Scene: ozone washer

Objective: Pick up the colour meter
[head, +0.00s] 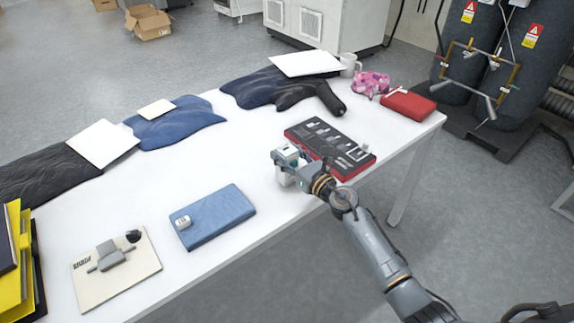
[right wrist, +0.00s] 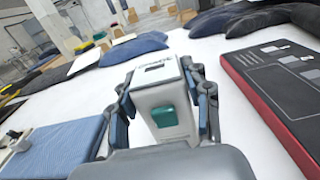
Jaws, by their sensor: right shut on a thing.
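The colour meter (right wrist: 160,98) is a white upright device with a dark display on top and a teal button. In the head view the colour meter (head: 286,158) stands over the table between the blue folded cloth and the dark tool case. My right gripper (right wrist: 162,108) is shut on it, with one finger on each side. In the head view my right gripper (head: 296,170) partly covers its lower part. I cannot tell whether its base touches the table. My left gripper is not in view.
The dark red-edged case (head: 330,147) lies just right of the gripper. Garments line the far edge.

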